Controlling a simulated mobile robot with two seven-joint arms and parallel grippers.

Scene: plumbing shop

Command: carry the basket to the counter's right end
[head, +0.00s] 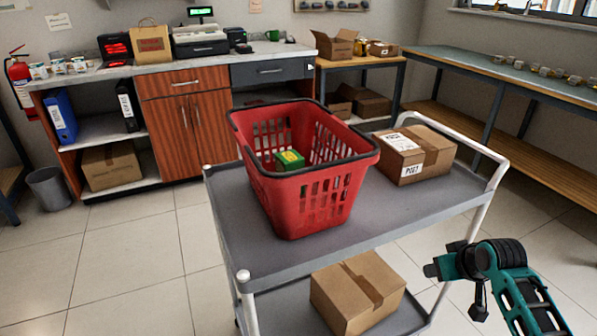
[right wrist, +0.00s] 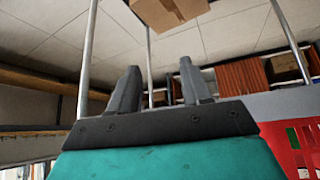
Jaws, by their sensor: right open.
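A red shopping basket (head: 310,200) with a dark rim stands upright on the grey top shelf of a cart (head: 270,255). A small green and yellow box (head: 289,160) lies inside it. The white-topped counter (head: 255,55) stands against the back wall; its right end (head: 300,47) is above a grey drawer. In the head view my right arm is right of the cart, apart from the basket. In the right wrist view my right gripper (right wrist: 157,72) has its fingers spread with nothing between them; part of the basket (right wrist: 284,148) shows at right. My left gripper is out of view.
A taped parcel (head: 415,155) sits right of the basket on the cart, and a carton (head: 357,293) is on the lower shelf. The counter holds a register (head: 200,40) and paper bag (head: 151,44). Open floor lies left of the cart. A workbench (head: 500,70) runs along the right.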

